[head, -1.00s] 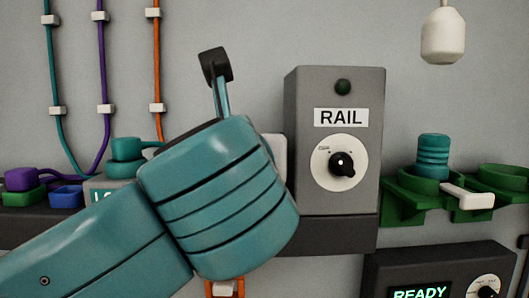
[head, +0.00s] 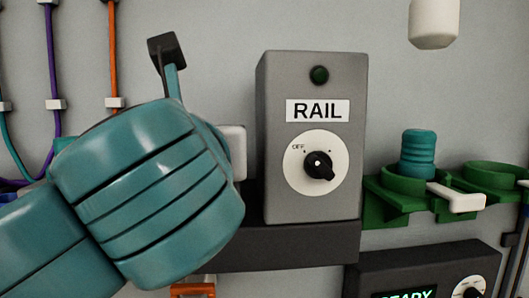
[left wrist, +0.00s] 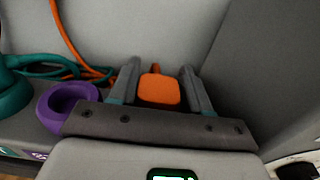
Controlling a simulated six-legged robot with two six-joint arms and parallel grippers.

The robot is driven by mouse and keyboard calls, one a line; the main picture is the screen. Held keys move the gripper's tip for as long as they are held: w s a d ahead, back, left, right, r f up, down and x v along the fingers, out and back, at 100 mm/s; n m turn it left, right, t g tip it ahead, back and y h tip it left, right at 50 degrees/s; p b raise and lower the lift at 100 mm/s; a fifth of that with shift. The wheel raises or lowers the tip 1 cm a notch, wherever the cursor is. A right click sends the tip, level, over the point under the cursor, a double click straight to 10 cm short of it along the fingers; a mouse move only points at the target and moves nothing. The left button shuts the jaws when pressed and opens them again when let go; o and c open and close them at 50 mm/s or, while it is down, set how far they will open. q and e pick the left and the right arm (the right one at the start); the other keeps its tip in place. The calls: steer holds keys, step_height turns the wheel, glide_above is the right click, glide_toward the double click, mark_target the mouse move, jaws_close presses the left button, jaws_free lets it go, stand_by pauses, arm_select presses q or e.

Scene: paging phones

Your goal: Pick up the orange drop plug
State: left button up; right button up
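The orange drop plug (left wrist: 159,91) shows in the left wrist view, between the two grey fingers of my left gripper (left wrist: 160,68). The fingers stand apart, one on each side of it; whether they touch it is not clear. The front bar of the gripper hides its lower part. An orange cable (head: 113,60) hangs down the wall there and goes behind my arm. My right gripper is in neither current view.
A purple ring-shaped holder (left wrist: 66,103) is left of my fingers. In the head view, a grey RAIL box (head: 313,190) with a dial stands right of my arm. Further right are green cradles (head: 385,205) holding a teal plug (head: 418,153). A white hanging piece (head: 434,25) is at upper right.

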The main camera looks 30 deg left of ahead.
arm_select(q)
steer(key=c, duration=0.5)
steer(key=shift+s+a, duration=0.25)
steer(key=shift+c, duration=0.2)
steer(key=shift+w+d+r, duration=0.1)
steer(key=shift+w+r, duration=0.05)
steer(key=shift+r, duration=0.15)
step_height(320, 180, up, 9)
steer(key=shift+r+p, duration=0.15)
steer(key=shift+p, duration=0.15)
